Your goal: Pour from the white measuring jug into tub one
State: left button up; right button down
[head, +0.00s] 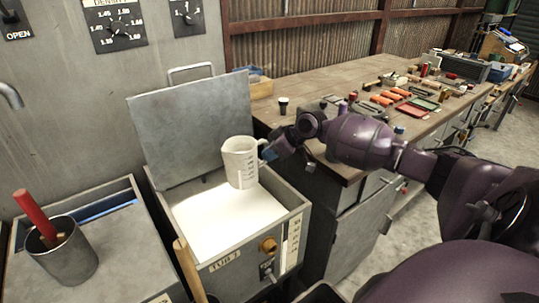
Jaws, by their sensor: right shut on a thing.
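The white measuring jug (240,164) is over the open grey tub (293,228), nearly upright, with dark markings on its side. My right gripper (268,153) is shut on the jug's handle at its right side. The tub has a bright white surface inside and its grey lid (190,125) stands raised at the back. Its front label starts with TUB; the number is hard to read. I cannot see into the jug or tell its exact height above the white surface. My left gripper is not in view.
A second tub with a grey top (125,250) stands at left, bearing a metal can (68,258) with a red-handled tool. A wooden handle (187,268) rises in front. A workbench (345,115) with a dark cup (283,106) and several tools runs back right.

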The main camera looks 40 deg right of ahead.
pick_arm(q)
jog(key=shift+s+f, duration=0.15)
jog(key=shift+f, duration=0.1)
pick_arm(e)
jog(key=r+h, duration=0.1)
jog(key=d+n+h, duration=0.1)
jog(key=h, duration=0.1)
jog(key=shift+w+d+r, duration=0.15)
jog(key=shift+d+r, duration=0.15)
jog(key=shift+r, duration=0.1)
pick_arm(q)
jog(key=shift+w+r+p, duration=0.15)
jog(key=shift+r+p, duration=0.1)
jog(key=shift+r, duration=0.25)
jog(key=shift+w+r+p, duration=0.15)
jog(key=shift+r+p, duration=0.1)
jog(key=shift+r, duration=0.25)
pick_arm(e)
jog(key=shift+r+n+g+h, duration=0.3)
jog(key=shift+r+n+h, duration=0.1)
jog(key=shift+r+h, duration=0.25)
